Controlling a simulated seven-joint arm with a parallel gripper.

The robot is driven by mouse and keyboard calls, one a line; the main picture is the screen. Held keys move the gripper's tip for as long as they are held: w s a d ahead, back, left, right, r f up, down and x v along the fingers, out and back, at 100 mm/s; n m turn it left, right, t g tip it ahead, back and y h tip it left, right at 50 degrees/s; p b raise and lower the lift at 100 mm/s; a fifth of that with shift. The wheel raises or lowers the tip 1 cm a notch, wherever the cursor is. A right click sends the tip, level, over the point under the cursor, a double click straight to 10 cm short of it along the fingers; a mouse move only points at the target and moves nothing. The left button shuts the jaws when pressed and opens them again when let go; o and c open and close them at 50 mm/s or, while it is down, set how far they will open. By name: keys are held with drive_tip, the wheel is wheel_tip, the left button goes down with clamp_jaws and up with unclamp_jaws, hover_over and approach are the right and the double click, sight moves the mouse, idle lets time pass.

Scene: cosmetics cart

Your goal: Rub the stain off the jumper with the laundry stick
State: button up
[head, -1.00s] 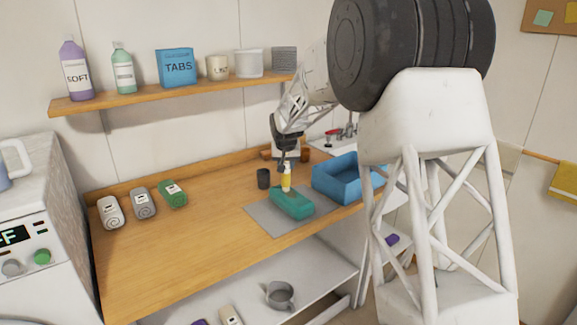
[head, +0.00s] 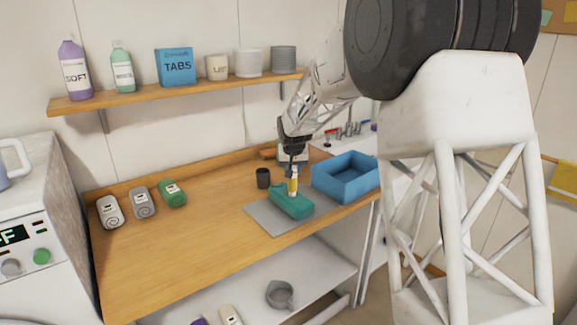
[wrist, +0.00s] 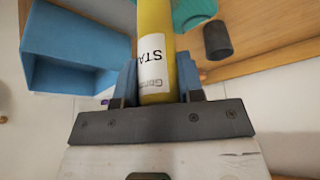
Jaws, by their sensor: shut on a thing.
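My gripper (head: 293,172) is shut on the yellow laundry stick (head: 293,187), which has a white label. In the wrist view the stick (wrist: 157,75) stands between the blue fingers of my gripper (wrist: 158,88), with part of the label text showing. The folded teal jumper (head: 291,203) lies on a grey mat (head: 259,217) on the wooden worktop. The stick's lower end is at the jumper's top; I cannot tell if it touches. A bit of the jumper (wrist: 192,10) shows at the top of the wrist view. No stain can be made out.
A blue open bin (head: 347,178) stands right of the mat. A dark cup (head: 263,178) stands behind the jumper, left of my gripper. Rolled cloths (head: 143,203) lie at the worktop's left, with bare wood between. A shelf (head: 185,88) with containers hangs above.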

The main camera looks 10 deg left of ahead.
drive_tip(key=shift+s+d, duration=0.6)
wheel_tip(320, 180, up, 8)
drive_tip(key=shift+s+d, duration=0.2)
drive_tip(key=shift+s, duration=0.05)
idle(0.9)
drive_tip(key=shift+f, duration=0.1)
idle(0.5)
